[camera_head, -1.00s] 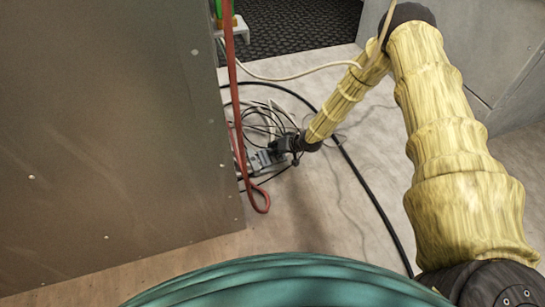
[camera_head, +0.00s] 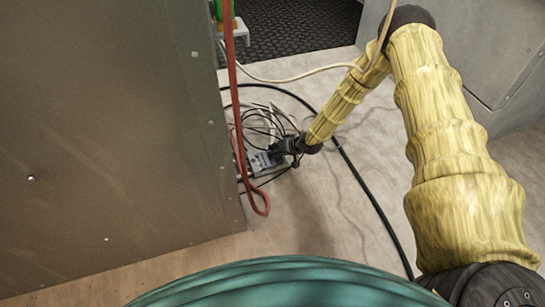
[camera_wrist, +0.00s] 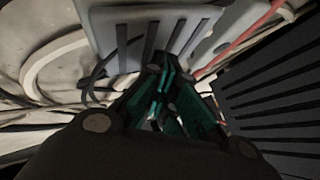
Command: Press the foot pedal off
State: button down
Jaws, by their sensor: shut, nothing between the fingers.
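My gripper (camera_head: 284,151) is low at the floor, among cables beside the metal panel. In the wrist view its dark fingers with teal parts (camera_wrist: 163,85) are closed together and hold nothing. A grey device (camera_head: 262,162), probably the foot pedal, lies right at the fingertips and is partly covered by cables and the gripper. In the wrist view a light grey plate with dark ribs (camera_wrist: 112,24) is just ahead of the fingers. I cannot tell whether the fingertips touch it, nor whether the pedal is on or off.
A dark ribbed block (camera_wrist: 275,85) is close on the right in the wrist view. A large metal panel (camera_head: 110,130) blocks the left. A red hose (camera_head: 236,110) hangs at its edge. A black cable (camera_head: 365,185) crosses the floor; open floor (camera_head: 310,215) lies in front.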

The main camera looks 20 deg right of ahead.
jog(key=shift+f, duration=0.15)
jog(key=shift+s+f, duration=0.1)
jog(key=shift+f, duration=0.2)
dwell(0.6)
jog(key=shift+r, duration=0.25)
jog(key=shift+r+p, duration=2.45)
jog(key=shift+r, duration=0.6)
